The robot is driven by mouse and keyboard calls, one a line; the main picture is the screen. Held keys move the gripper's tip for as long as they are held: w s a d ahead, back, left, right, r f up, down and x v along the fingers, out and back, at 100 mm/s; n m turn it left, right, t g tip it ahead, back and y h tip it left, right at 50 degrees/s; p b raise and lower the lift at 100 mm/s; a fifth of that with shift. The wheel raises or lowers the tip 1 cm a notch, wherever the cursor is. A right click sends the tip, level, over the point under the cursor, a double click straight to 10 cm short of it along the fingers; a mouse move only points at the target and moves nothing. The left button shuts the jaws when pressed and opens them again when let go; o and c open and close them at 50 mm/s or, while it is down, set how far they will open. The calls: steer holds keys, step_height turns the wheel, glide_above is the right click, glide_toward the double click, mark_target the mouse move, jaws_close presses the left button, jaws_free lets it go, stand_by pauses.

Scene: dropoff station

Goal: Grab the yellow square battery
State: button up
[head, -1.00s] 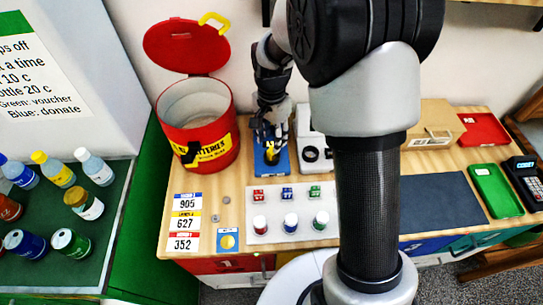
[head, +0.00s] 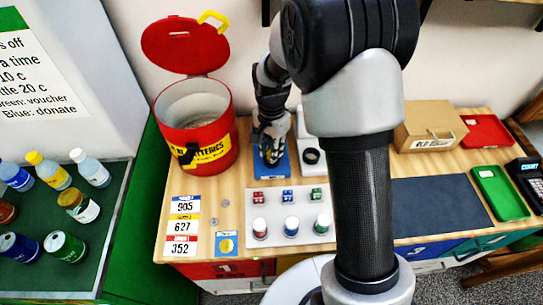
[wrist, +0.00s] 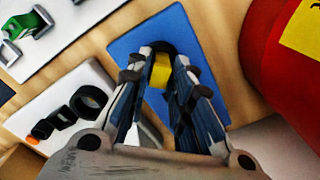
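The yellow square battery (wrist: 161,72) shows in the wrist view as a small yellow block with a dark part at its far end, over a blue mat (wrist: 125,47). My gripper (wrist: 162,68) has one finger on each side of the battery, and both fingers appear to press against it. In the head view my gripper (head: 271,158) points down at the blue mat (head: 281,171), and its fingers hide the battery. I cannot tell whether the battery still touches the mat.
A red battery bin (head: 197,140) with an open lid stands close left of my gripper. A white stand with a black ring (head: 310,157) is close on the right. A white tray of small blocks and jars (head: 275,225) lies in front. A cardboard box (head: 430,125) stands further right.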

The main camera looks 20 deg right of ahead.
jaws_close()
